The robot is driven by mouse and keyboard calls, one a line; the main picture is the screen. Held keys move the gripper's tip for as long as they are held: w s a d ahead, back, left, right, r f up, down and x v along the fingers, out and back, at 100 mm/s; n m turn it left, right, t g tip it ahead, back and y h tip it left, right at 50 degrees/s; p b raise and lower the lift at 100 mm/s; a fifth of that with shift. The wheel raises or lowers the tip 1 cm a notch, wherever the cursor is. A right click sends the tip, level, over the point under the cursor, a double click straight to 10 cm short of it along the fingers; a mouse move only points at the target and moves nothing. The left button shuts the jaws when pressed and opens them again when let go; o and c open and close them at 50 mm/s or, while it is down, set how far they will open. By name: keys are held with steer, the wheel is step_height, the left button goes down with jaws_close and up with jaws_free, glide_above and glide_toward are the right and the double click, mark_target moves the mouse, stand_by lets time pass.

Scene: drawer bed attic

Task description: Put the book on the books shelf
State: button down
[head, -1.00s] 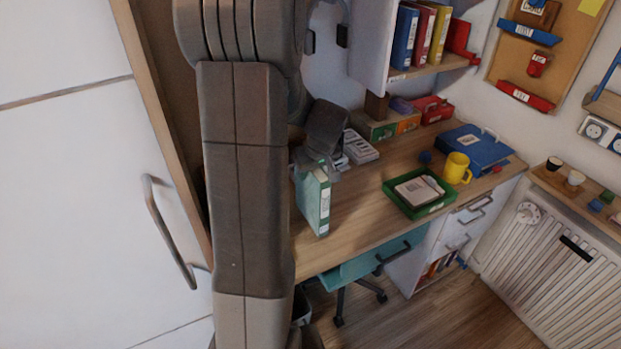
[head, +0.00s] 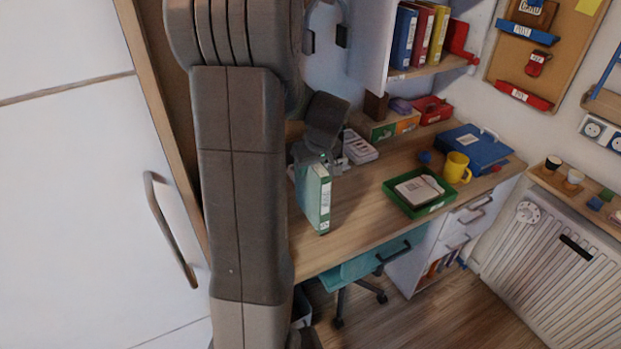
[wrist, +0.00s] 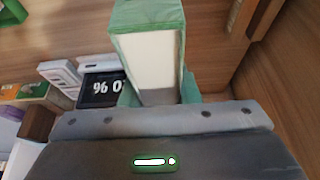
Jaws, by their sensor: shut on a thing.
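A green book (head: 316,198) with a white spine label stands upright at the left end of the desk, in the head view. My gripper (head: 318,160) is shut on its upper back part. In the wrist view the same green book (wrist: 150,45) shows its cover edges and white pages, sticking out from between the jaws. The books shelf (head: 428,70) is on the wall above the desk, with blue, red and yellow books (head: 422,35) upright on it and a red bookend-like piece (head: 459,38) at their right. I cannot tell whether the held book touches the desk.
A green tray (head: 420,212) with a pad, a yellow mug (head: 457,167) and a blue binder (head: 473,150) lie on the desk's right part. A digital clock (wrist: 102,90) is near the book. A white panel (head: 373,50) borders the shelf's left. A teal chair (head: 370,262) stands below.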

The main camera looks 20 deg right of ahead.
mark_target(319, 168)
steer(key=shift+f, duration=1.85)
steer(key=shift+f, duration=0.15)
steer(key=c, duration=1.1)
jaws_free()
steer(key=shift+s+r, duration=0.1)
steer(key=shift+r, duration=0.45)
steer(key=v, duration=1.1)
steer(key=shift+s+r, duration=0.1)
steer(key=shift+r, duration=0.05)
